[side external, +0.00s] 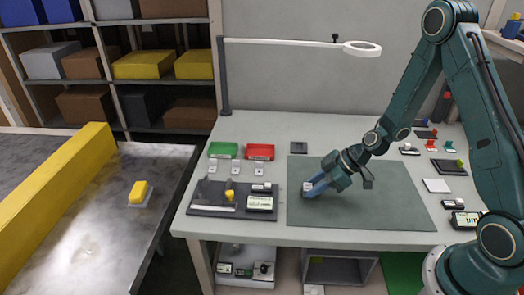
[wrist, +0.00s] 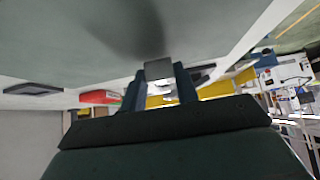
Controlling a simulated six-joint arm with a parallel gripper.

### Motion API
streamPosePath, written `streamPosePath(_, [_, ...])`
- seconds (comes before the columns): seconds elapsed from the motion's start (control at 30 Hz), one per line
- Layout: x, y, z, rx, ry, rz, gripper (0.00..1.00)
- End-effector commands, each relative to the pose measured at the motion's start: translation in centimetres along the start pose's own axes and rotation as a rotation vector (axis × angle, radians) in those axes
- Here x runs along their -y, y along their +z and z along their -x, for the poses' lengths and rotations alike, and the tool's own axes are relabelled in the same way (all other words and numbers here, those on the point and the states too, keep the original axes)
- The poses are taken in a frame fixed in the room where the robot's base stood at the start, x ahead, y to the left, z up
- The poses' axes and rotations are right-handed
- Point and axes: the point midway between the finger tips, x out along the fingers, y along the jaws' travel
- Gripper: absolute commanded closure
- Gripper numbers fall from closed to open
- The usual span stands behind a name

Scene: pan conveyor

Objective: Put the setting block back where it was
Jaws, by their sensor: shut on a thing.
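My gripper (side external: 316,186) is low over the grey-green mat (side external: 385,205), near the mat's left half. It points down and left, with its blue fingers tilted. In the wrist view my gripper (wrist: 160,85) is shut on a small grey block (wrist: 159,69), which I take to be the setting block. The block sits between the fingertips; its lower part is hidden by the fingers. In the side view the block is small and mostly covered by the fingers. I cannot tell whether it touches the mat.
A dark fixture plate (side external: 207,210) with a yellow part and displays lies left of the mat. Green (side external: 223,150) and red (side external: 260,152) bins stand behind it. A dark square (side external: 299,147) lies behind the mat. Small tools line the right. A yellow block (side external: 138,191) sits on the conveyor.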

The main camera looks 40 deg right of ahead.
Motion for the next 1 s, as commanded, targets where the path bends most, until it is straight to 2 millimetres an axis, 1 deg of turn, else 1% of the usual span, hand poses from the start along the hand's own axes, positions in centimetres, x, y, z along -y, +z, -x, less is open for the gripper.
streamPosePath(0.13, [0.01,0.50,-0.57,-0.001,0.000,0.001,1.00])
streamPosePath(0.57, [0.00,0.71,-0.81,-0.001,0.000,0.000,1.00])
streamPosePath(0.6, [0.01,0.77,-0.86,0.000,0.000,0.000,0.68])
streamPosePath(0.67, [0.00,0.75,-0.84,0.000,0.000,0.001,0.56])
streamPosePath(0.7, [0.01,0.75,-0.83,0.000,0.000,0.001,0.48])
streamPosePath(1.0, [0.01,0.73,-0.81,0.000,0.000,0.001,0.48])
